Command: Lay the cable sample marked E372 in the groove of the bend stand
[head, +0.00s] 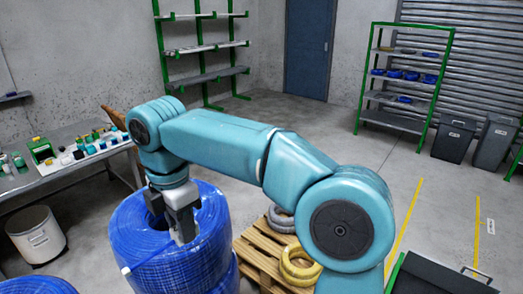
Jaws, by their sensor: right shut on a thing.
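A large coil of blue cable (208,262) stands at the lower left of the head view, with a pale cable end or tie showing on its left side. My right gripper (176,224) points down at the top of this coil, by its central opening. It is shut on blue cable there, but the fingers hide the exact part held. I cannot read an E372 mark on any cable. I cannot make out a bend stand or its groove. My left gripper is not in view.
A wooden pallet (262,262) with yellow and grey coils stands right of the blue coil. A bench (62,172) with small bottles and a white bin (36,236) are at left. Another blue coil (36,287) shows at lower left.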

